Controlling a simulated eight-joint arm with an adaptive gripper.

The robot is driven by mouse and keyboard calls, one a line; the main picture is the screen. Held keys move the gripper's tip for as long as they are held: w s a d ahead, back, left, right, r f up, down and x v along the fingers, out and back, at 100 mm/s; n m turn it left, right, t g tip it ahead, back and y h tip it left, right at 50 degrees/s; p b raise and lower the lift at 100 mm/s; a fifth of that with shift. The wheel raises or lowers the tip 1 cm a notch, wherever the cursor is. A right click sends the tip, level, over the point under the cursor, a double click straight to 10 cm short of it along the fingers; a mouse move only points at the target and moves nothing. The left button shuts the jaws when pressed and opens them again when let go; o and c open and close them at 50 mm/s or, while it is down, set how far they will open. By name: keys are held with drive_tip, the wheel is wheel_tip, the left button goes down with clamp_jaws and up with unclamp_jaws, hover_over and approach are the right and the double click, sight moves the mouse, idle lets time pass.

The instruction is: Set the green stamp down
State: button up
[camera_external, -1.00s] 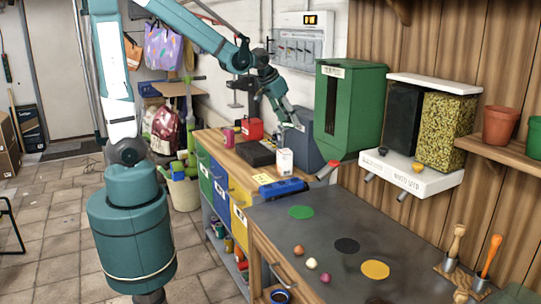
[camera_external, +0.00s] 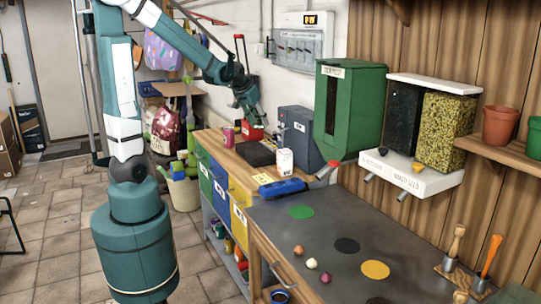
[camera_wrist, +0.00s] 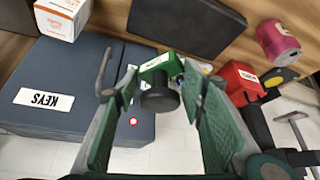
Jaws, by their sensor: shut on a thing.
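The green stamp (camera_wrist: 155,66), with a white label and a black round knob (camera_wrist: 160,98), is between the two fingers of my gripper (camera_wrist: 160,90) in the wrist view. My gripper is shut on it and holds it above the bench top. In the external view my gripper (camera_external: 256,118) is over the back of the wooden bench, near the red box and the dark flat pad (camera_external: 254,154). The stamp is too small to make out there. The dark pad also shows ahead of the stamp in the wrist view (camera_wrist: 185,22).
A blue-grey KEYS box (camera_wrist: 80,85) stands close on the left in the wrist view. A white carton (camera_external: 285,162), a red box (camera_wrist: 240,80) and a pink can (camera_wrist: 277,40) stand nearby. A blue tray (camera_external: 283,188) lies in front. The grey worktop with coloured discs has free room.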

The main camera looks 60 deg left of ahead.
drive_tip(key=s+a+f+n+g+y+p, duration=0.1)
drive_tip(key=a+n, duration=0.3)
drive_tip(key=a, duration=1.1)
drive_tip(key=s+a+f+n+g+y+p, duration=0.1)
drive_tip(key=s+a+f+n, duration=0.3)
drive_tip(key=a, duration=1.2)
drive_tip(key=s+a+f+n+g+y+p, duration=0.1)
drive_tip(key=s+a+f+n+g+p, duration=0.1)
drive_tip(key=a, duration=1.3)
drive_tip(key=shift+s+a+f+n+y+p, duration=0.2)
drive_tip(key=shift+s+f+n+y+p, duration=0.25)
drive_tip(key=shift+n, duration=0.45)
drive_tip(key=shift+w+f, duration=0.1)
drive_tip(key=shift+f, duration=0.05)
drive_tip(key=shift+f, duration=3.05)
drive_tip(key=shift+f, duration=0.1)
drive_tip(key=shift+f, duration=1.75)
drive_tip(key=shift+f+b, duration=0.15)
drive_tip(key=shift+b, duration=0.25)
drive_tip(key=o, duration=0.9)
